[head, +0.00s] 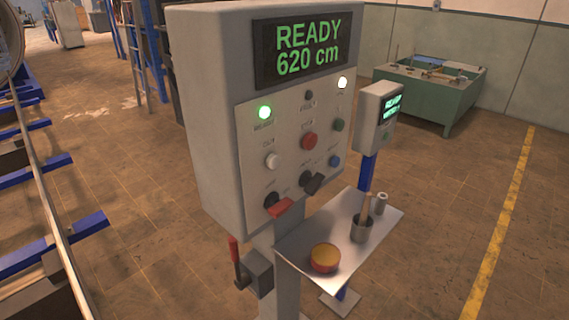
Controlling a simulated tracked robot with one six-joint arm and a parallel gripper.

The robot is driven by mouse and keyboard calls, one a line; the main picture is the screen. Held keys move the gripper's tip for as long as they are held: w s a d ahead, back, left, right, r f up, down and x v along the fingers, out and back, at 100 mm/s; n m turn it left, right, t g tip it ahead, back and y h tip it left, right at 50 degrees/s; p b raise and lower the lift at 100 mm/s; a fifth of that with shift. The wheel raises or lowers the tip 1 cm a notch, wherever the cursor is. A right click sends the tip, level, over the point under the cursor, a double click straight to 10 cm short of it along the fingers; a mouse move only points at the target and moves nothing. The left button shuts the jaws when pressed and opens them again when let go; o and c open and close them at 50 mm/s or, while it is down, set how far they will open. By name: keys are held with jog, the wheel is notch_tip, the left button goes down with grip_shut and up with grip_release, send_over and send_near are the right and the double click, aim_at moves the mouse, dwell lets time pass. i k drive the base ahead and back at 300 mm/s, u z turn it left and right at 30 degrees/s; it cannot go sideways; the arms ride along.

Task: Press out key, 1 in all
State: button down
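A grey control cabinet (207,130) stands in the middle of the head view, with a sloping button panel (250,140) on its front. A white round key (272,161) sits at the panel's left; the small label above it seems to read OUT. To its right are a red key (310,140) and a dark green key (338,125). A blue key (334,160) sits lower right. The display (300,48) reads READY 620 cm. A green lamp (264,112) and a white lamp (342,83) are lit. My gripper is not in view.
Switches with a red handle (280,208) and a dark handle (314,184) jut out low on the panel. Below, a shelf (300,245) holds a yellow-rimmed tin (324,258) and a cup (361,228). A red lever (233,250) stands at the left. Open floor lies right.

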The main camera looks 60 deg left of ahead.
aim_at(273, 161)
jog(key=z, duration=0.05)
jog(key=k, duration=1.2)
jog(key=u, duration=2.15)
jog(key=i, duration=0.95)
jog(key=u, duration=0.1)
